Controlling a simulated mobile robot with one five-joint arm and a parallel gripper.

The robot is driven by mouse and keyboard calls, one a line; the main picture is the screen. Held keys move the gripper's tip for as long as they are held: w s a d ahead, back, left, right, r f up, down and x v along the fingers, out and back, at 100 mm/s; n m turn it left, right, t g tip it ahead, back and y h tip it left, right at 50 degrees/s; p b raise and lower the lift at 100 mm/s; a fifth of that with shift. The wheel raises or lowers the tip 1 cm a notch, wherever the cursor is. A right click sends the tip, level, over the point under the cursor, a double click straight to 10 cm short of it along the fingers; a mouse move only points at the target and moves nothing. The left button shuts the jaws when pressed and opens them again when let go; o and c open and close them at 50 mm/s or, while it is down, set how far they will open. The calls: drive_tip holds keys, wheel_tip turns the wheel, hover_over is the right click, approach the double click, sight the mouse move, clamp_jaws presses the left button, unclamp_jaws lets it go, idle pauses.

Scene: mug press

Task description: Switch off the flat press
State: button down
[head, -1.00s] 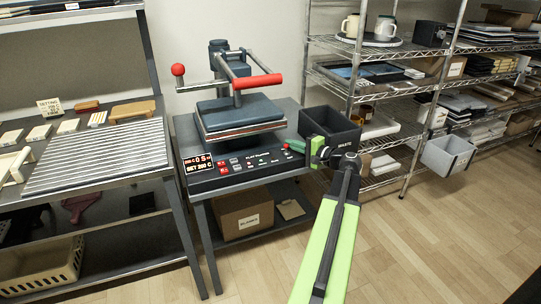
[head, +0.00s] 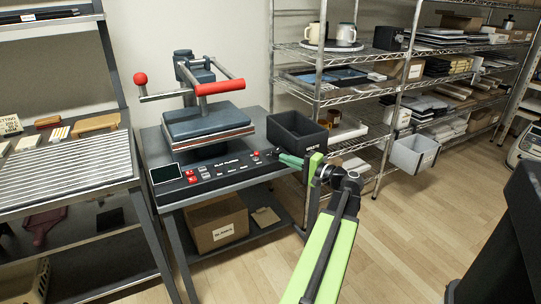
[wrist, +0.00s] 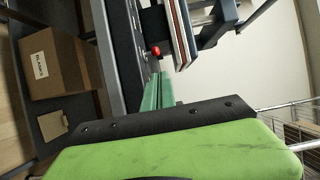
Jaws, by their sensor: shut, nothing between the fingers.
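The flat press (head: 207,122) stands on a grey table, with a dark padded top, red-ended handles and a black control panel (head: 217,173) along its front. The panel's display (head: 166,174) is dark. Red buttons show at the panel's left part, with small controls at its right end. My gripper (head: 287,160) is shut and empty, its green fingers at the panel's right end. In the wrist view, the green fingers (wrist: 158,92) point toward the panel, near a small red knob (wrist: 155,50). I cannot tell whether they touch anything.
A black open bin (head: 297,134) stands right of the press, close behind my gripper. A cardboard box (head: 216,223) sits on the table's lower shelf. A slatted rack stands left and wire shelves right.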

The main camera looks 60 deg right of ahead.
drive_tip(key=s+a, duration=0.1)
drive_tip(key=s, duration=0.5)
drive_tip(key=shift+s, duration=0.25)
